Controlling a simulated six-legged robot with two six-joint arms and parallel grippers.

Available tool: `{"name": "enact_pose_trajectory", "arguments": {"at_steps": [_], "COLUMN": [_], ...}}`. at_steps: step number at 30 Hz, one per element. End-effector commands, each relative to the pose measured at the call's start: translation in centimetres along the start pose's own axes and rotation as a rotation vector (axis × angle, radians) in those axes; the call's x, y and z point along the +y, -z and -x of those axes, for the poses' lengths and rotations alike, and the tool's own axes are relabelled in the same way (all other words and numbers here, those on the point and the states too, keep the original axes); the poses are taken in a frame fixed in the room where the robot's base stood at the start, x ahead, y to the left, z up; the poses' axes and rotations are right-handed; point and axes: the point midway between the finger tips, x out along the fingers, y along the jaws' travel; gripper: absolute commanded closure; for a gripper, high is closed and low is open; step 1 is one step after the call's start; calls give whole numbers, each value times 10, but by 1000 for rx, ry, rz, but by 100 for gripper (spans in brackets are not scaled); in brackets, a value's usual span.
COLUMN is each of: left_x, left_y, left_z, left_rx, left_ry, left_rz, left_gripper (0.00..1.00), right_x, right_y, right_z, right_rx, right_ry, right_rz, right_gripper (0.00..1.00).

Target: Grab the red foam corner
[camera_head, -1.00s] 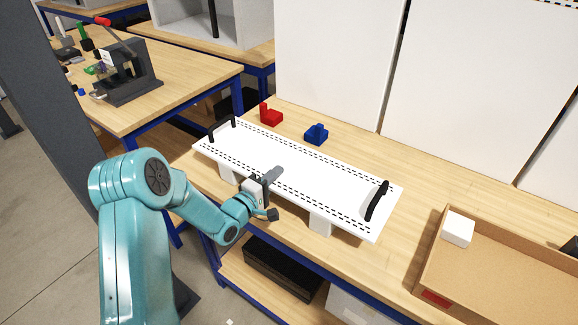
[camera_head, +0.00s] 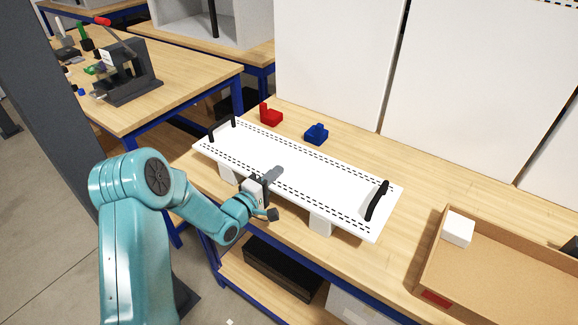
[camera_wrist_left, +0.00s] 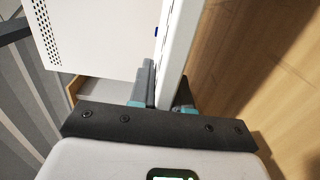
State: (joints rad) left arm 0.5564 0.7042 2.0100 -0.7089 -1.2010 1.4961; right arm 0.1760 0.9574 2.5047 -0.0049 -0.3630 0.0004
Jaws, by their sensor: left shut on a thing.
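The red foam corner (camera_head: 270,115) is a small L-shaped block on the wooden table, just behind the far left part of the white panel (camera_head: 300,170). My left gripper (camera_head: 268,195) is at the panel's near long edge, with one finger over its top. In the left wrist view my left gripper (camera_wrist_left: 166,92) is shut on the panel (camera_wrist_left: 178,45), whose edge sits between the fingers. The red corner is apart from the gripper, across the panel, and does not show in the wrist view. My right gripper is not in view.
A blue foam corner (camera_head: 316,134) lies right of the red one. The panel has black handles (camera_head: 376,201) and rests on white foam supports (camera_head: 321,222). A cardboard box (camera_head: 500,262) with a white block (camera_head: 458,229) stands at the right. Tall white boards (camera_head: 335,60) stand behind.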

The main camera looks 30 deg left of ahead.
Motion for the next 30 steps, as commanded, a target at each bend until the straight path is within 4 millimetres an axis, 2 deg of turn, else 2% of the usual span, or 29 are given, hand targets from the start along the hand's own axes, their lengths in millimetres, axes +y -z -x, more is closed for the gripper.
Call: {"name": "enact_pose_trajectory", "arguments": {"at_steps": [1, 8, 14, 17, 30], "left_x": [7, 8, 21, 38, 153], "left_y": [2, 1, 2, 1, 0], "left_z": [-2, -1, -2, -1, 0], "left_rx": [2, 1, 2, 1, 0], "left_ry": [-19, -16, -18, -19, -22], "left_rz": [-7, -6, -7, -8, -7], "left_gripper": [100, 100, 100, 100, 100], "right_x": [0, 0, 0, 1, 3], "right_y": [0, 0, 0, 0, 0], "right_z": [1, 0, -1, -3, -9], "right_rx": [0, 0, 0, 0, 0], "right_ry": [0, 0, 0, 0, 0], "right_rz": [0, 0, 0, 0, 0], "right_gripper": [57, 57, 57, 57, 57]}}
